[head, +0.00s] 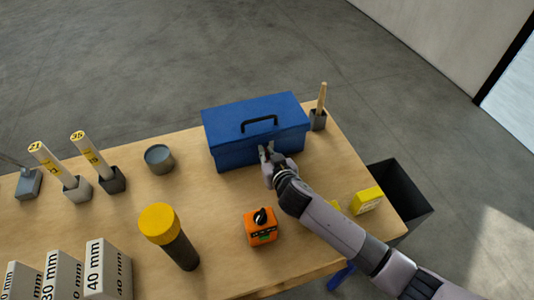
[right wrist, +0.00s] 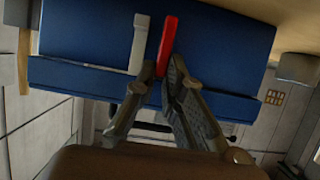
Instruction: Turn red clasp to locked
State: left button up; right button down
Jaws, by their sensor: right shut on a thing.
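The blue toolbox (head: 232,152) stands closed on the wooden table, its black handle folded on the lid. In the right wrist view, the toolbox front (right wrist: 90,40) bears a red clasp (right wrist: 168,38) beside a pale grey clasp (right wrist: 139,42). The red clasp is a long bar, tilted slightly from the grey one. My right gripper (head: 266,151) is at the toolbox's front face. In the wrist view its fingers (right wrist: 164,72) close around the end of the red clasp, partly hiding it. My left gripper is not in view.
An orange box with a black knob (head: 261,228) and a yellow-capped dark cylinder (head: 178,242) stand in front. A grey cup (head: 159,158) is left of the toolbox, a stick holder (head: 318,120) right. A yellow box (head: 368,199) sits near the edge by a black bin (head: 412,195).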

jog(key=shift+d, duration=0.1)
jog(key=m+y, duration=0.1)
jog(key=d+m+y, duration=0.1)
jog(key=m, duration=0.1)
jog(key=shift+w+d+f+g, duration=0.1)
jog(key=shift+w+f+g, duration=0.1)
jog(key=shift+g, duration=0.2)
jog(key=shift+w+d+f+m+y, duration=0.15)
jog(key=shift+d+m+y, duration=0.1)
jog(key=shift+m+y, duration=0.5)
jog(key=c, duration=1.7)
grip_release()
jog(key=v, duration=0.7)
jog(key=shift+s+d, duration=0.1)
jog(key=shift+s, duration=0.2)
